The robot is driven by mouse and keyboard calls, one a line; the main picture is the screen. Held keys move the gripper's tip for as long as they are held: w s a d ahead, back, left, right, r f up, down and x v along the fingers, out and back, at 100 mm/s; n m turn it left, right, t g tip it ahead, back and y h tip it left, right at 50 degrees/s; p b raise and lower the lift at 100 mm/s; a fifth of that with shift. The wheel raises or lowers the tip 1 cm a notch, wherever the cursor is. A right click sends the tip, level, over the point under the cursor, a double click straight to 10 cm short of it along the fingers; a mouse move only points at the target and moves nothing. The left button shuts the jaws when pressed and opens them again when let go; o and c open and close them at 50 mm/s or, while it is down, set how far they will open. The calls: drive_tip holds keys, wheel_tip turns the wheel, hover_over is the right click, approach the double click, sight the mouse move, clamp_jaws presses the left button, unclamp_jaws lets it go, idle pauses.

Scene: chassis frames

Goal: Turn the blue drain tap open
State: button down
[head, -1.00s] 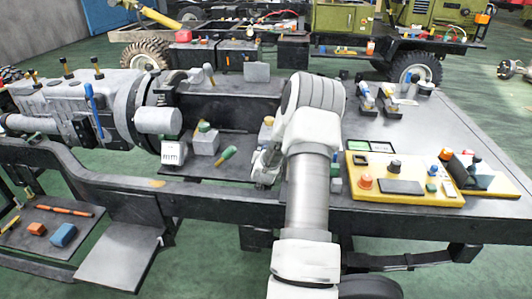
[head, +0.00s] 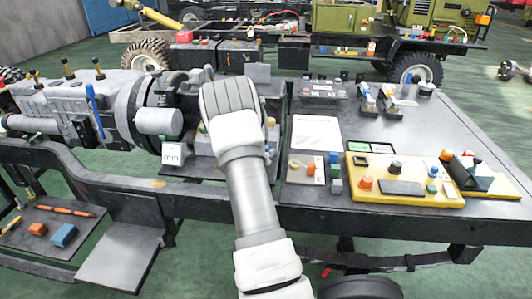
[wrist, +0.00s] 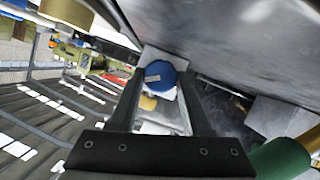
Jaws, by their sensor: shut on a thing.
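In the wrist view, the blue tap (wrist: 158,74) has a round blue head with a small pale label on it. It sits between the two dark fingers of my gripper (wrist: 160,82), near the fingertips, and the gripper is shut on it. A pale body and a small yellowish part show just below the blue head. How far the tap is turned cannot be told. In the head view, my own arm hides the gripper and the tap.
A green handle (wrist: 280,160) lies close to the right finger in the wrist view. In the head view, a grey gearbox (head: 65,103) with a blue lever (head: 95,108) stands left. A yellow panel (head: 425,193) with several knobs and a white sheet (head: 316,132) lie right.

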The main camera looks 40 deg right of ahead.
drive_tip(key=n, duration=0.1)
drive_tip(key=n+g+h, duration=0.1)
drive_tip(key=n+h+p, duration=0.1)
drive_tip(key=n, duration=0.1)
drive_tip(key=shift+w+a+f, duration=0.1)
drive_tip(key=shift+w+a, duration=0.1)
drive_tip(key=shift+w, duration=0.05)
drive_tip(key=shift+f+n+g+h+b, duration=0.15)
drive_tip(key=shift+n+g+h+b, duration=0.6)
drive_tip(key=shift+n, duration=0.85)
drive_tip(key=shift+h, duration=0.25)
drive_tip(key=shift+c, duration=1.8)
unclamp_jaws()
drive_tip(key=shift+s, duration=0.1)
drive_tip(key=shift+a+f, duration=0.15)
